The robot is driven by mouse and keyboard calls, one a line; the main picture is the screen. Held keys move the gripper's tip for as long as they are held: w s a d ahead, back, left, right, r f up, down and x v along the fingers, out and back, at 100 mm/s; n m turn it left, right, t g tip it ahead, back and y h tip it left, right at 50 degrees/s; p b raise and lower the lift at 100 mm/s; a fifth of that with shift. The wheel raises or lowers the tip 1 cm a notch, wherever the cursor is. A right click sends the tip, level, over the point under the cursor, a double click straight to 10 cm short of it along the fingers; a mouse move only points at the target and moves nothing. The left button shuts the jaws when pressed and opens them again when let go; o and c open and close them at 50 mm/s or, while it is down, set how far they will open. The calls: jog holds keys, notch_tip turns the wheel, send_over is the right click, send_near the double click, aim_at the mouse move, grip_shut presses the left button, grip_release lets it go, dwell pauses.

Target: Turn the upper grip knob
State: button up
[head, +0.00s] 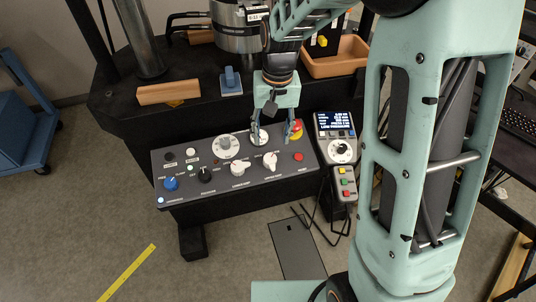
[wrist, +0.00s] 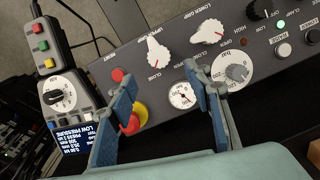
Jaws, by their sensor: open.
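The upper grip knob (wrist: 158,52) is a white pointer knob with a red mark, on the grey control panel; its label shows beside it in the wrist view. In the head view the same white knob (head: 270,161) sits right of centre on the panel. My gripper (head: 273,133) is open and empty above the panel's back part, behind the knob. In the wrist view its blue fingers (wrist: 160,80) are spread wide, with the knob beyond the tips and apart from them. The similar lower grip knob (wrist: 208,32) is beside it.
A round gauge (wrist: 182,95) lies between the fingers in the wrist view. A red mushroom button on yellow (head: 297,130) is close to the right finger. A red button (head: 298,156) is right of the knob. A handheld controller (head: 338,140) stands right of the panel.

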aim_at(270, 157)
jog(key=f, duration=0.9)
jog(key=shift+a+f+b, duration=0.2)
jog(key=shift+f+b, duration=0.1)
jog(key=shift+f, duration=0.05)
jog(key=c, duration=1.1)
jog(key=shift+c, duration=0.2)
